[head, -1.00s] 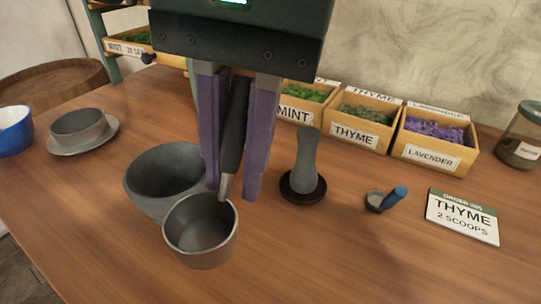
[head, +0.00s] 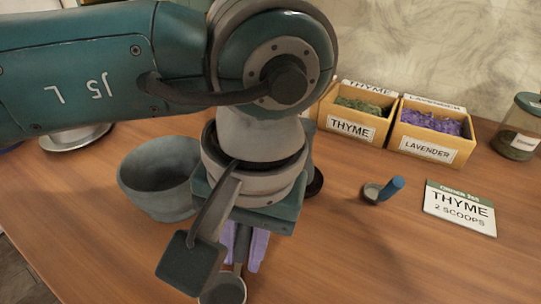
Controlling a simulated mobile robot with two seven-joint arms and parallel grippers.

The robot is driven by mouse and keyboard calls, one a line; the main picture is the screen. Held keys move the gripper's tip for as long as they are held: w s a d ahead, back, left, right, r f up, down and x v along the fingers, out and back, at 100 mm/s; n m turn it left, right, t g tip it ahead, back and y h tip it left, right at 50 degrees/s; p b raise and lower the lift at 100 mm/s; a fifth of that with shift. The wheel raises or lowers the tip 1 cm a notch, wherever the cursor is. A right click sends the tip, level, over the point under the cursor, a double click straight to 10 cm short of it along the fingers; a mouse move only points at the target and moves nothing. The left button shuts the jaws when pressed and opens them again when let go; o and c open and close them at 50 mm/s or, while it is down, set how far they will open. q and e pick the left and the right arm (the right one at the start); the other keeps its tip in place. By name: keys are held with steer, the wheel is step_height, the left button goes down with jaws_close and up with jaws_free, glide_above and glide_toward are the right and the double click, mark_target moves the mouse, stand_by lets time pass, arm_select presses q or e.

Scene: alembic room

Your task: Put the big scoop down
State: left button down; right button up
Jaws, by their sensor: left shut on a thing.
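The big scoop (head: 223,289) is a grey metal cup, low in the middle of the head view near the bottom edge. Only part of its cup shows. My left gripper (head: 244,247) is shut on its handle, which is mostly hidden behind my wrist and between the purple fingers. I cannot tell whether the cup touches the table. My right gripper is not in view.
A dark grey bowl (head: 156,180) stands just left of my wrist. A small blue-handled scoop (head: 385,190) and an order card reading thyme (head: 459,208) lie to the right. Thyme (head: 353,118) and lavender (head: 430,138) boxes stand behind. The table's front right is clear.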

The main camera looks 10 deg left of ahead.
arm_select(q)
steer(key=shift+f, duration=0.1)
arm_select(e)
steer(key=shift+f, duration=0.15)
arm_select(q)
steer(key=shift+f, duration=0.1)
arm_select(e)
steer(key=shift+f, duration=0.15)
arm_select(q)
steer(key=c, duration=0.8)
jaws_free()
steer(key=shift+r, duration=0.3)
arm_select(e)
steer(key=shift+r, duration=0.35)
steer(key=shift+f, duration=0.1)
arm_select(q)
step_height(320, 180, up, 12)
steer(key=d, duration=0.1)
steer(key=shift+d, duration=0.25)
steer(key=shift+f, duration=0.1)
